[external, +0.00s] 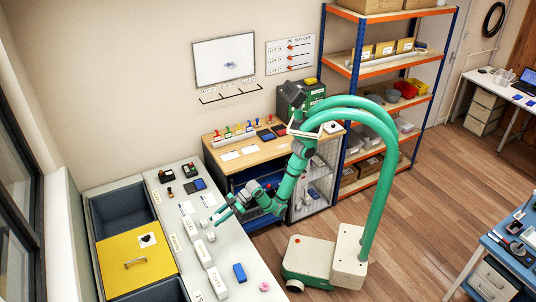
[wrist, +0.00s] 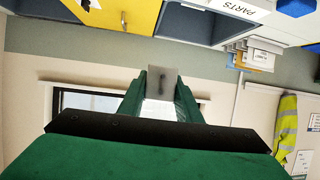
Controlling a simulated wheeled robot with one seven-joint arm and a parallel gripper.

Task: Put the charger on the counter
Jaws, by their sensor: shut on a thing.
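My gripper (external: 220,218) reaches out over the right side of the pale counter (external: 222,262). In the wrist view its green fingers (wrist: 161,92) are shut on a small pale grey-white block with a darker mark, which I take to be the charger (wrist: 161,79). In the external view I cannot clearly make out the held block. The gap between gripper and counter top is hard to judge.
A yellow lid (external: 136,263) lies among grey bins (external: 122,212) on the counter's left. White labelled blocks, a blue block (external: 239,272) and a pink item (external: 264,287) stand along the counter. A wooden workbench (external: 246,154) and shelving (external: 385,69) stand behind.

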